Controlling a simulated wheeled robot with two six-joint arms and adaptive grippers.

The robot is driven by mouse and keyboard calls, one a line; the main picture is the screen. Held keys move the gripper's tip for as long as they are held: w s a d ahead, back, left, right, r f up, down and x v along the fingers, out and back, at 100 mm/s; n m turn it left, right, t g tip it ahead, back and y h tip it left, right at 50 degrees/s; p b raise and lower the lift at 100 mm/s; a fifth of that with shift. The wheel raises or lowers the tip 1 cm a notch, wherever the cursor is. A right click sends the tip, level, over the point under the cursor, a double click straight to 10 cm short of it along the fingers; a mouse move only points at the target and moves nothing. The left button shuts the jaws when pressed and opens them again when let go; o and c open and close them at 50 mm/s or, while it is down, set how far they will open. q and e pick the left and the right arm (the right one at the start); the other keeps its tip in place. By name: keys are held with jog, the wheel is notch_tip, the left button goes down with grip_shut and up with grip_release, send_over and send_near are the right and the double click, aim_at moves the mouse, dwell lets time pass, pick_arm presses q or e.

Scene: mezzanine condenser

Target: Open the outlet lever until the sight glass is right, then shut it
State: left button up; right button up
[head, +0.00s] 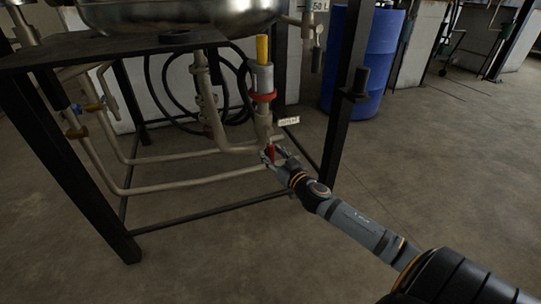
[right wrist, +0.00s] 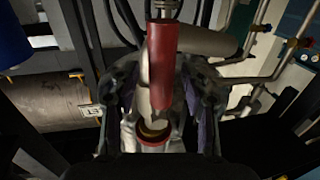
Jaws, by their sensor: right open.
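The red outlet lever (head: 270,152) hangs low on the pipe under the vessel, by a small white tag (head: 289,121). In the right wrist view the red lever (right wrist: 163,66) stands between the fingers of my right gripper (right wrist: 164,90), with gaps on both sides. In the head view my right gripper (head: 279,158) is open around or just in front of it; contact cannot be told. Above is a yellow upright cylinder (head: 263,50) over a red ring (head: 263,96); whether it is the sight glass is unclear. My left gripper is out of view.
A steel vessel (head: 180,14) sits on a dark frame whose legs (head: 345,110) stand close to my right arm. Bent pipes (head: 190,186) run low inside the frame, with a black hose behind. A blue drum (head: 370,60) stands behind right. The floor at right is clear.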

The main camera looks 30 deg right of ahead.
jog(key=shift+w, duration=0.55)
grip_shut()
